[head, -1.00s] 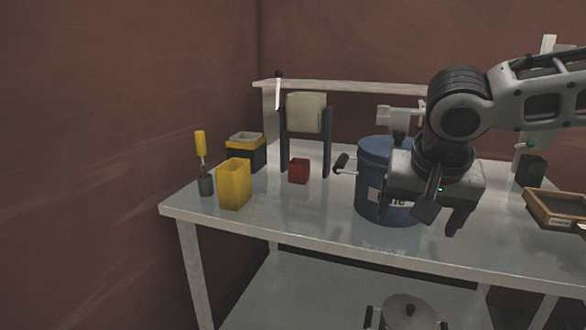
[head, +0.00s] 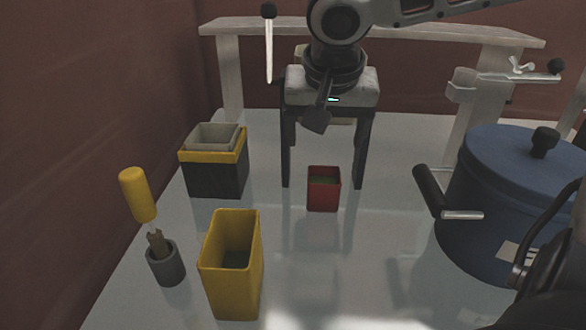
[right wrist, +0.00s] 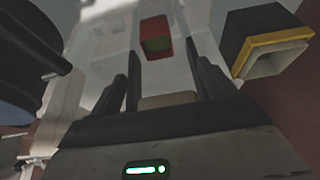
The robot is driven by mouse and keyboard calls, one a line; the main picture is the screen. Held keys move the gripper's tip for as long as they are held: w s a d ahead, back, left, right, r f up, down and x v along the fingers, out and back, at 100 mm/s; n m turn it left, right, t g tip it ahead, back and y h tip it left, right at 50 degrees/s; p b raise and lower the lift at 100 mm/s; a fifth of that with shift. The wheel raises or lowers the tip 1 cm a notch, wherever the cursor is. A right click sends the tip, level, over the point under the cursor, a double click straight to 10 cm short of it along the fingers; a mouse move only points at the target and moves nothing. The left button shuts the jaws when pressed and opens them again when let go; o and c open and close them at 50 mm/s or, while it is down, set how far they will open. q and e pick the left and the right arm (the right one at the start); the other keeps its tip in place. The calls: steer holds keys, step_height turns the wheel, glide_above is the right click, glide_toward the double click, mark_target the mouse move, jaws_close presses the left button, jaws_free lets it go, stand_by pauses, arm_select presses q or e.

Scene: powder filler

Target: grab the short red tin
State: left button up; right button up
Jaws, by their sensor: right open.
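The short red tin (head: 323,190) stands upright on the table, open at the top, with something green inside. It also shows in the right wrist view (right wrist: 156,38), beyond the fingertips and roughly in line with the gap between them. My right gripper (head: 328,145) is open and empty, above and behind the tin in the head view, apart from it. My left gripper is not in view.
A yellow open container (head: 220,285) and a grey cup with a yellow-handled brush (head: 165,262) stand front left. A dark box with a yellow rim (head: 215,175) is behind them. A blue lidded pot (head: 490,210) with side handles stands right. Table around the tin is clear.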

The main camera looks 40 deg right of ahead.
steer(key=b, duration=0.1)
glide_toward(324, 181)
steer(key=shift+s+a+f, duration=0.35)
steer(key=shift+a+f, duration=0.05)
steer(key=shift+f, duration=0.15)
steer(key=shift+s+a+f, duration=0.3)
steer(key=shift+a+f, duration=0.05)
steer(key=shift+f, duration=0.25)
steer(key=shift+w+d+x, duration=0.1)
steer(key=shift+w+x, duration=0.05)
steer(key=shift+x, duration=1.3)
steer(key=shift+w+d+x, duration=0.15)
steer(key=shift+x, duration=1.3)
steer(key=shift+r, duration=0.15)
steer(key=c, duration=1.2)
steer(key=shift+c, duration=0.2)
steer(key=shift+r, duration=0.15)
